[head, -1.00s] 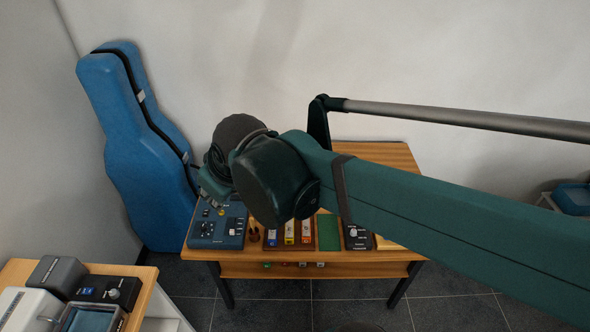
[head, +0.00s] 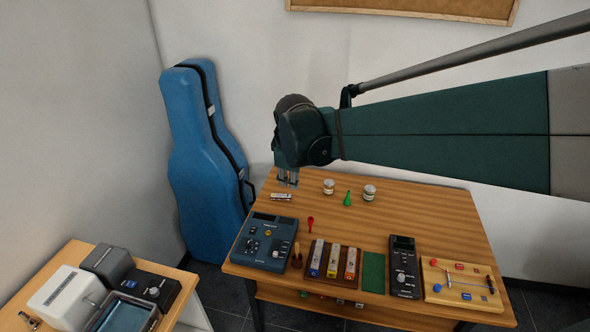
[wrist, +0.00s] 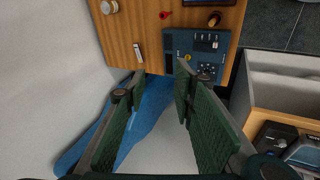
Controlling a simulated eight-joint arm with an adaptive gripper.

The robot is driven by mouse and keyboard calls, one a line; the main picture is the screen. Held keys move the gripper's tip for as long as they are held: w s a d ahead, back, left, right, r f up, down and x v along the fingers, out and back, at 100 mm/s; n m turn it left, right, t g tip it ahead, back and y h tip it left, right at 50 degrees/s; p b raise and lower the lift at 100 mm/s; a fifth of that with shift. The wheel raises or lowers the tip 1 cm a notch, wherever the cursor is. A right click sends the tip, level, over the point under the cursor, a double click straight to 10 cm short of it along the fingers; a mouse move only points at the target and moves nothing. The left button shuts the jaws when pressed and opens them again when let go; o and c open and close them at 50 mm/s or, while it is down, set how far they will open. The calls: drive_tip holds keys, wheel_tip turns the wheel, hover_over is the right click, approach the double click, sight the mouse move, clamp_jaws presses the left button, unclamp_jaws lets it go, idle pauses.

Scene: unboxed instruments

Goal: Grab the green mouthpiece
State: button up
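The green mouthpiece (head: 347,199) stands on the wooden table (head: 430,215) toward its back, between two small jars. I cannot make it out in the wrist view. My gripper (head: 287,181) is over the back left part of the table, to the left of the mouthpiece and apart from it. In the wrist view my gripper (wrist: 160,82) has its two green fingers spread with nothing between them. A red mouthpiece (head: 310,224) lies nearer the front; it also shows in the wrist view (wrist: 165,15).
Jars (head: 328,187) and (head: 369,192) flank the mouthpiece closely. A small white-and-red item (head: 281,197) lies below my gripper. A blue device (head: 265,243), colored boxes (head: 333,262), a black device (head: 404,267) and a wooden board (head: 460,284) line the front. A blue case (head: 203,150) stands left.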

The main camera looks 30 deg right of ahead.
drive_tip(key=w+d+f+n, duration=0.3)
drive_tip(key=w+d+f, duration=0.15)
drive_tip(key=d, duration=0.25)
drive_tip(key=n+g+h+b, duration=0.2)
drive_tip(key=n+g+b, duration=0.15)
drive_tip(key=n, duration=0.45)
approach(348, 193)
wheel_tip(348, 193, down, 2)
drive_tip(key=w+d, duration=0.1)
drive_tip(key=shift+d+f+g, duration=0.2)
drive_tip(key=shift+g, duration=0.15)
drive_tip(key=shift+x, duration=1.3)
drive_tip(key=shift+x, duration=2.6)
